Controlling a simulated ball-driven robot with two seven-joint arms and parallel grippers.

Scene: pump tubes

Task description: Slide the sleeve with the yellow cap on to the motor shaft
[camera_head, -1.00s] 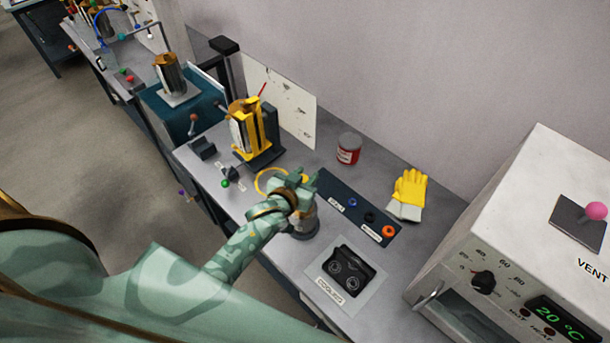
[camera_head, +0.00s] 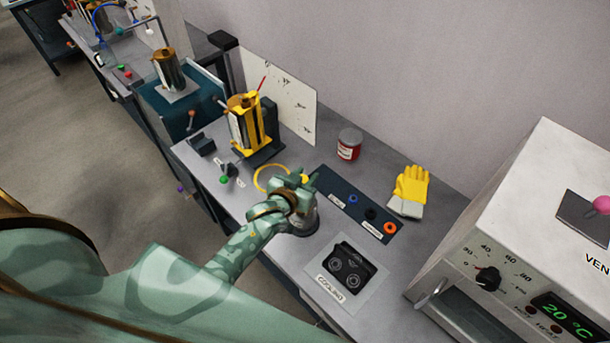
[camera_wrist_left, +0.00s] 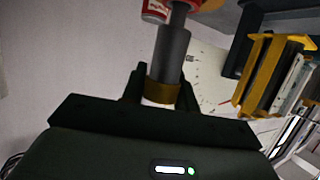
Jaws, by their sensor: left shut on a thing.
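My left gripper (camera_head: 306,182) is above the bench and shut on the sleeve's yellow cap (camera_wrist_left: 163,92). A bit of yellow shows at the fingers in the head view. In the left wrist view, which sees the scene upside down, the grey sleeve (camera_wrist_left: 172,55) runs from the cap down toward the bench. A narrower dark shaft (camera_wrist_left: 179,14) shows in line with its far end; I cannot tell how far the sleeve is around it. The motor (camera_head: 305,222) stands under the gripper, partly hidden by hand and arm. My right gripper is not in view.
A yellow-framed holder (camera_head: 248,125) stands back left, with a yellow ring (camera_head: 262,170) on the bench before it. A red can (camera_head: 349,146), a dark mat (camera_head: 340,205), gloves (camera_head: 411,190) and a black cooling block (camera_head: 350,268) lie right. An oven (camera_head: 540,220) borders the right.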

